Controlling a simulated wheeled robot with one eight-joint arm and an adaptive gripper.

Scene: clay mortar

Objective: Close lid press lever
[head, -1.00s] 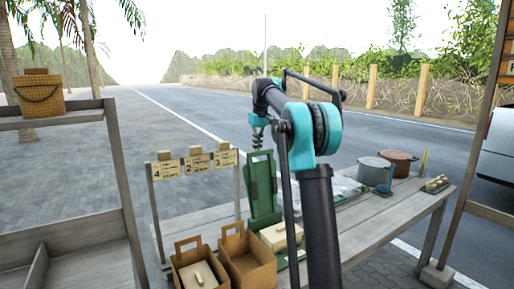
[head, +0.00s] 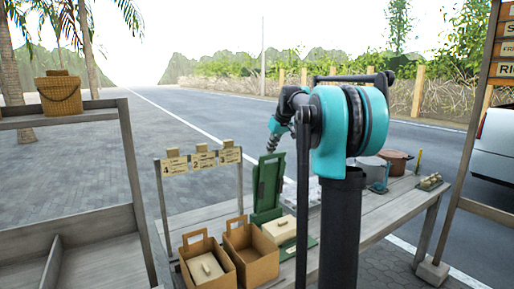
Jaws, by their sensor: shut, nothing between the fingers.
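A green press with its lid (head: 267,184) standing upright, open, is on the wooden table behind the bags. The green base (head: 301,245) shows low at the right of the lid, with a pale block (head: 280,230) at its front. My gripper (head: 271,148) is shut and empty, just above the top edge of the raised lid in the picture. Whether it touches the lid cannot be told. The lever cannot be made out clearly, and my arm hides part of the table to the right.
A numbered sign rack (head: 203,160) is at the left. Grey and brown pots (head: 395,160) stand on the table (head: 385,215) at the right. A wooden shelf (head: 100,225) is at far left.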

